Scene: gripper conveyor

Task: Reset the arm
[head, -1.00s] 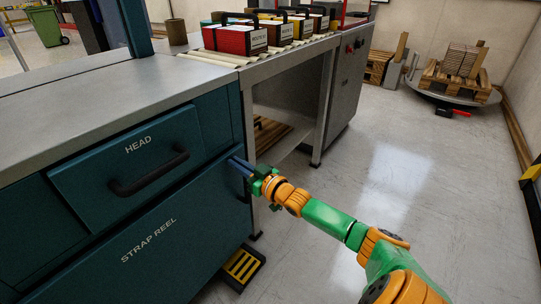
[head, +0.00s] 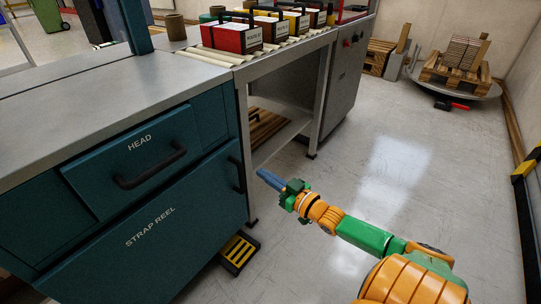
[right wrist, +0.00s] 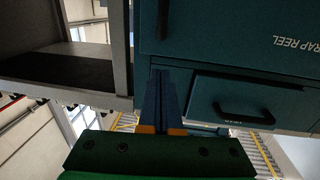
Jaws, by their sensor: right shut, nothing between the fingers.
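My right arm, green and orange, reaches in from the lower right of the head view. Its gripper (head: 265,178) has blue fingers that are shut and empty. It hangs in the air to the right of the teal cabinet (head: 185,230), apart from the vertical handle (head: 237,174) at the edge of the STRAP REEL panel. In the right wrist view the closed blue fingers (right wrist: 158,100) point towards the cabinet front, which appears upside down. My left gripper is not in view.
The HEAD drawer (head: 135,165) with its black handle is closed. A roller conveyor (head: 215,60) carries red, yellow and dark cases. A black and yellow step (head: 238,253) lies by the cabinet foot. Open floor (head: 400,170) extends right; a pallet on a turntable (head: 455,85) stands behind.

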